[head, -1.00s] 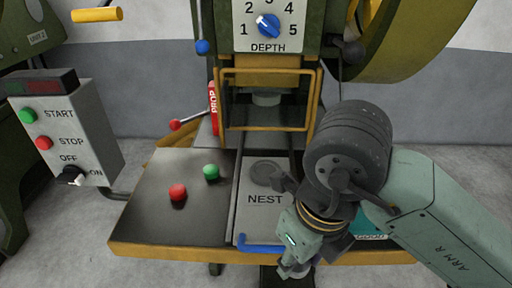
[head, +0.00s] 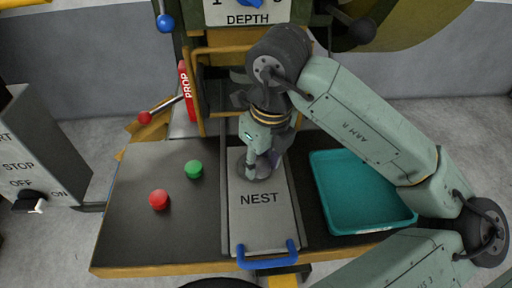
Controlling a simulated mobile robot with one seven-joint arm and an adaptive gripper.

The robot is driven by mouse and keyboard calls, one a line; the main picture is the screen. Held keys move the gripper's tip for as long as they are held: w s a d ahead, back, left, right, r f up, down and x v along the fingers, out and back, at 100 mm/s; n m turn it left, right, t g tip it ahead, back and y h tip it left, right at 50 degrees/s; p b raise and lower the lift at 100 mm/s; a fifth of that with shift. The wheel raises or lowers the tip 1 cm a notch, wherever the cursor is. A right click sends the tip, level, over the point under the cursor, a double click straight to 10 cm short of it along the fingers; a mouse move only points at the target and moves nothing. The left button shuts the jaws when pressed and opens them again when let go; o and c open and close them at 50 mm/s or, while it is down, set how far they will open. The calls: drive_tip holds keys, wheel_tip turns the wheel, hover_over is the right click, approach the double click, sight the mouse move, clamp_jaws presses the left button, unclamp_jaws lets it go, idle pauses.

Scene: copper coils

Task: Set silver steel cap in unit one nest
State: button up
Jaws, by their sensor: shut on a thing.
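My gripper (head: 262,166) is over the round nest recess on the grey slide plate marked NEST (head: 259,215). It is shut on a small silver-grey piece, the silver steel cap (head: 273,157), which is mostly hidden by the fingers. The fingertips are at or just above the recess; I cannot tell whether the cap touches it. Part of the dark recess rim (head: 243,168) shows to the left of the fingers.
A red button (head: 159,200) and a green button (head: 194,169) are on the dark bench left of the plate. A teal tray (head: 345,218) lies to the right, under my arm. The plate has a blue handle (head: 268,260) in front. A red PROP bar (head: 187,90) stands behind left.

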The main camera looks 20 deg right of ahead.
drive_tip(key=w, duration=0.3)
drive_tip(key=w+d+p, duration=0.1)
drive_tip(key=w, duration=0.1)
drive_tip(key=shift+w+f, duration=0.2)
drive_tip(key=shift+f, duration=0.05)
wheel_tip(320, 180, down, 4)
drive_tip(key=shift+r+p, duration=0.25)
drive_tip(key=shift+p, duration=0.35)
drive_tip(key=shift+f+b, duration=0.3)
drive_tip(key=shift+b, duration=0.25)
drive_tip(key=shift+s+f+b, duration=0.1)
drive_tip(key=shift+f+b, duration=0.3)
drive_tip(key=shift+b, duration=0.2)
drive_tip(key=o, duration=1.1)
drive_tip(key=shift+c, duration=0.2)
